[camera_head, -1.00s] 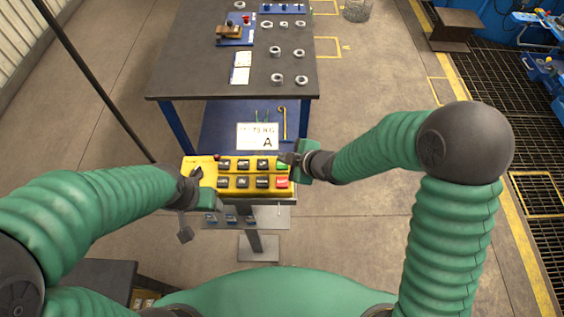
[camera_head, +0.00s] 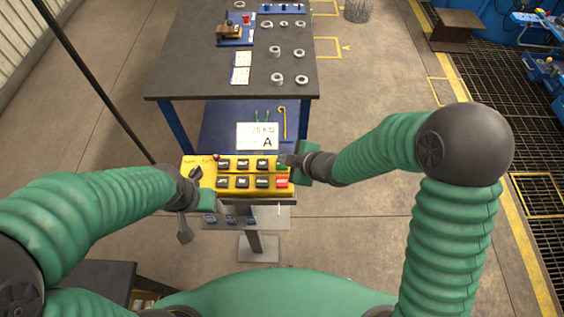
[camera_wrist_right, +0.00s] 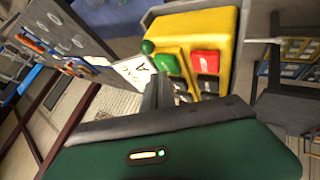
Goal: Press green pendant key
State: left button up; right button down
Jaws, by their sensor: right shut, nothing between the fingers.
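The yellow pendant (camera_head: 235,192) with two rows of keys is in the middle of the head view. Its green key is mostly hidden by my right gripper (camera_head: 284,160) at the upper right corner; the red key (camera_head: 282,182) is just below. In the right wrist view, the green key (camera_wrist_right: 167,63) is beside the red key (camera_wrist_right: 205,60), and the shut, empty fingers (camera_wrist_right: 160,92) are close to it. Contact cannot be told. My left gripper (camera_head: 196,178) is at the pendant's left end; its jaws are unclear.
A dark-topped table (camera_head: 200,75) with metal rings and papers stands beyond the pendant. A white sign marked A (camera_head: 257,136) is just behind the pendant. A grey post (camera_head: 257,240) stands below the pendant.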

jog(key=shift+f+b, duration=0.35)
jog(key=shift+f, duration=0.1)
dwell(0.5)
jog(key=shift+r+p, duration=0.85)
jog(key=shift+r, duration=0.05)
notch_tip(320, 180, up, 5)
jog(key=p, duration=0.4)
jog(key=shift+r+p, duration=0.1)
jog(key=shift+p, duration=0.25)
